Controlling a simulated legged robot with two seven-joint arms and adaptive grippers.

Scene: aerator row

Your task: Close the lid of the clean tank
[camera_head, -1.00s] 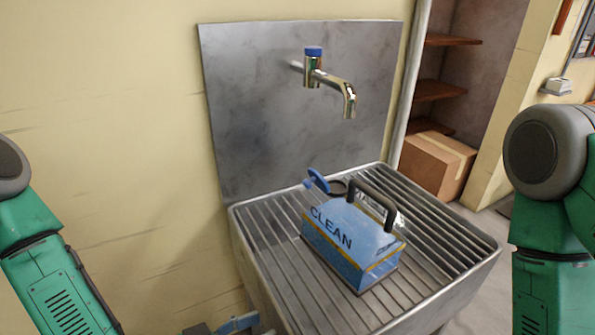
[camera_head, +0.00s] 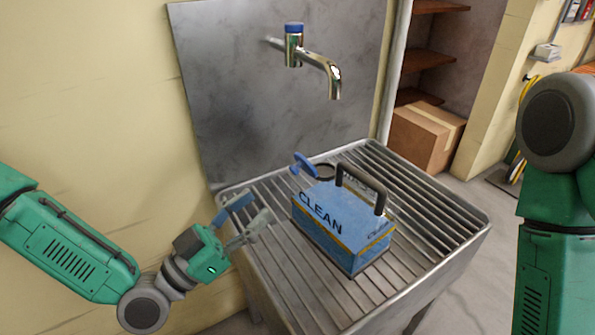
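The clean tank (camera_head: 335,222) is a blue box marked CLEAN with a black handle (camera_head: 362,187) on top. It stands upright on the ribbed metal sink. Its blue lid (camera_head: 305,164) stands raised at the back left of the tank, beside a dark ring-shaped opening that is partly hidden by the handle. My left gripper (camera_head: 259,206) is at the sink's left edge, left of the tank and apart from it and the lid. Its two fingers are spread with nothing between them. My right arm shows at the right edge, but its gripper is out of view.
The metal sink (camera_head: 440,205) has free ribbed surface right of the tank. A cardboard box (camera_head: 425,136) sits behind the sink below wooden shelves (camera_head: 428,60).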

